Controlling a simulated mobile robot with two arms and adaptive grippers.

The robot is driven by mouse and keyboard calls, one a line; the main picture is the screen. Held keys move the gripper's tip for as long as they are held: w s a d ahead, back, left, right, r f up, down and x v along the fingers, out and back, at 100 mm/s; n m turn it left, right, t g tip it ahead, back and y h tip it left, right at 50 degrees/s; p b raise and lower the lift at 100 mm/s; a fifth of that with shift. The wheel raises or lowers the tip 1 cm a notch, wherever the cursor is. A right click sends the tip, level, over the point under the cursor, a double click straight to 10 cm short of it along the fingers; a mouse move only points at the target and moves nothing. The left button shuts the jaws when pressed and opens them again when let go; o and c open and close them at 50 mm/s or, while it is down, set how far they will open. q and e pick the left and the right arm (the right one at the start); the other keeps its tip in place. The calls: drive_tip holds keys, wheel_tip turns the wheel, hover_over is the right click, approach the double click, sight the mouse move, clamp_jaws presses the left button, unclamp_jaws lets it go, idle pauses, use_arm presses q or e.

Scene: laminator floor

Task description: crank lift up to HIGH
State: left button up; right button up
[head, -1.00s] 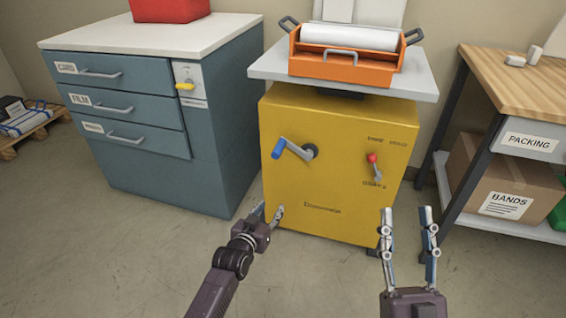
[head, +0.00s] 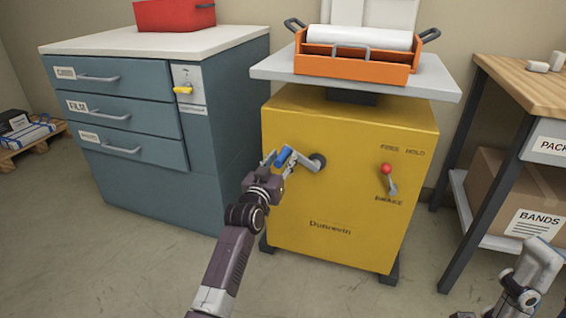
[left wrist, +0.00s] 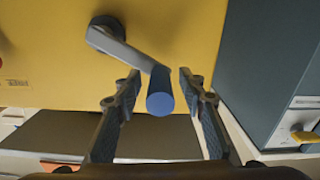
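The yellow lift cabinet (head: 345,205) carries a grey platform (head: 430,80) on a dark column. Its crank (head: 318,161) is on the front face, with the arm pointing left to a blue handle (head: 284,156). In the left wrist view the blue handle (left wrist: 160,102) lies between the fingers of my left gripper (left wrist: 157,88). The gripper is open, with gaps visible on both sides of the handle. My left gripper (head: 274,161) partly covers the handle in the head view. A red-knobbed lever (head: 388,175) sits right of the crank. My right gripper (head: 520,295) is partly in view at lower right; its fingers are unclear.
An orange tray (head: 355,73) with a white roll (head: 360,38) rests on the platform. A blue drawer cabinet (head: 225,120) stands close on the left. A wooden packing bench (head: 515,80) with a cardboard box (head: 490,185) stands on the right. Floor in front is clear.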

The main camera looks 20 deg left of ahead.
use_arm(q)
drive_tip(key=shift+w, duration=0.45)
drive_tip(key=shift+c, duration=0.3)
clamp_jaws()
